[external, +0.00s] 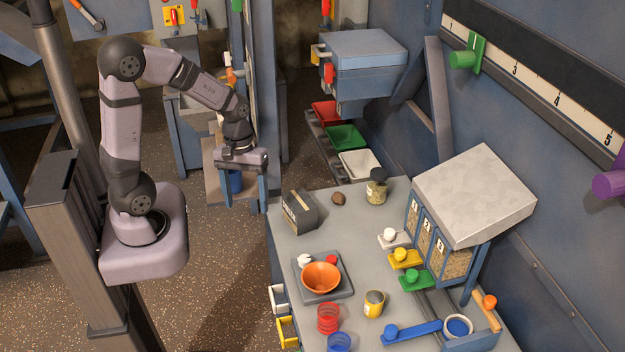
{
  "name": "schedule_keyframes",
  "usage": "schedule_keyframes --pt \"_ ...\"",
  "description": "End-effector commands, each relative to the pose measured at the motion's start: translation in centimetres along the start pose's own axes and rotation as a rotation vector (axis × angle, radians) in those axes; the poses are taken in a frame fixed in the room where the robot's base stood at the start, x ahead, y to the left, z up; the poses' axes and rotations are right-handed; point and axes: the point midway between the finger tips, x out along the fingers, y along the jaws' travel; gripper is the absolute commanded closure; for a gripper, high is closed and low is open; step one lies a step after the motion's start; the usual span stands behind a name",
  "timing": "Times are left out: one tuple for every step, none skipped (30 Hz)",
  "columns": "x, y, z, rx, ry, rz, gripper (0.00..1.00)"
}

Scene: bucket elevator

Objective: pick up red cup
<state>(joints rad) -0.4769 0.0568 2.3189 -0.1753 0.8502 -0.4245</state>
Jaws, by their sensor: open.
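The red cup (328,319) stands upright near the front left edge of the grey table, below the tray with the orange bowl. It looks ribbed and slightly see-through. My gripper (240,198) points down, open and empty, off the table's far left corner. It is well above and left of the cup, apart from it.
An orange bowl (321,278) sits on a grey tray (341,294). A dark box (299,212) stands at the table's left. A hopper (470,195) rises at the right.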

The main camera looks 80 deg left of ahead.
Motion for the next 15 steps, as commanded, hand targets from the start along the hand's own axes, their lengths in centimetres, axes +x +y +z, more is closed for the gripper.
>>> schedule_keyframes --pt "-0.8 -1.0 -1.8 -0.163 -0.016 0.025 0.30" --pt "-1.1 -1.5 -2.7 -0.254 -0.026 0.039 0.30" --pt "-1.6 -2.2 -3.9 -0.375 -0.040 0.060 0.30" --pt "-1.9 -2.9 -4.8 -0.465 -0.051 0.076 0.30" --pt "-2.3 -3.5 -5.7 -0.555 -0.062 0.092 0.30" --pt "-2.8 -4.5 -6.9 -0.674 -0.077 0.115 0.30" --pt "-3.1 -5.3 -7.7 -0.762 -0.090 0.131 0.30" --pt "-3.4 -6.1 -8.5 -0.850 -0.103 0.149 0.30" --pt "-3.8 -7.2 -9.5 -0.958 -0.119 0.172 0.30" --pt "-4.1 -8.1 -10.2 -1.035 -0.133 0.189 0.30" --pt "-4.4 -8.9 -10.8 -1.108 -0.144 0.205 0.30" --pt "-4.8 -10.0 -11.7 -1.203 -0.162 0.227 0.30" --pt "-5.1 -10.9 -12.2 -1.271 -0.174 0.243 0.30" --pt "-5.3 -11.8 -12.8 -1.340 -0.187 0.260 0.30" --pt "-5.7 -13.1 -13.4 -1.427 -0.205 0.283 0.30"
